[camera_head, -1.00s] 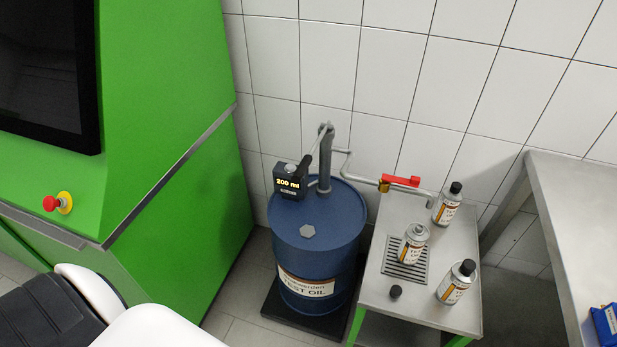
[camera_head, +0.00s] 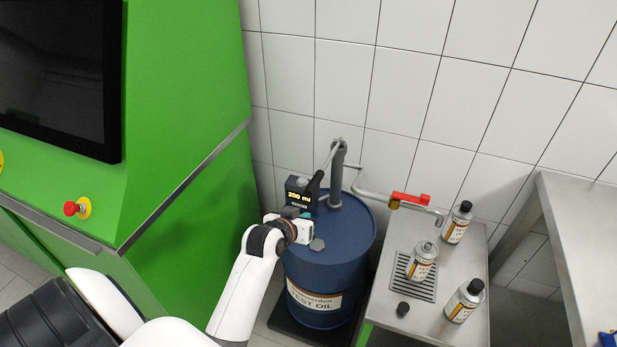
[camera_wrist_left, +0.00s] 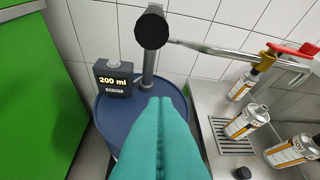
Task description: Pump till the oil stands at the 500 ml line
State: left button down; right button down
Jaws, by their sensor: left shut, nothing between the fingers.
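The blue oil drum (camera_head: 330,258) carries a grey hand pump (camera_head: 337,175) with a dark-gripped lever (camera_head: 316,186). A display (camera_head: 298,190) on it reads 200 ml; it also shows in the left wrist view (camera_wrist_left: 114,80). The pump's pipe leads right to a red-handled valve (camera_head: 410,198) and a spout. An uncapped bottle (camera_head: 421,262) stands on the drip grate near the spout; its oil level cannot be seen. My left gripper (camera_head: 306,219) is over the drum, its teal fingers (camera_wrist_left: 160,105) shut and empty, apart from the lever's round black end (camera_wrist_left: 152,30). My right gripper is not in view.
Two capped bottles (camera_head: 457,222) (camera_head: 464,300) and a loose black cap (camera_head: 403,309) share the steel stand (camera_head: 385,290). A green cabinet (camera_head: 195,150) is left of the drum. A steel table (camera_head: 580,200) is at right.

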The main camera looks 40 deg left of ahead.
pick_arm(q)
notch_tip(320, 180, up, 13)
jog(key=s+a+t+y, duration=0.1)
jog(key=a+t, duration=0.1)
jog(key=shift+s+a+n, duration=0.35)
jog(key=shift+n, duration=0.05)
jog(key=shift+r, duration=0.1)
jog(key=p, duration=0.2)
send_over(308, 186)
jog(key=a, duration=0.1)
notch_tip(308, 186, down, 3)
jog(key=f, duration=0.2)
jog(key=f+p, duration=0.1)
jog(key=shift+w+d, duration=0.25)
jog(key=shift+d, duration=0.05)
jog(key=shift+s+d+f, duration=0.15)
jog(key=shift+f, duration=0.5)
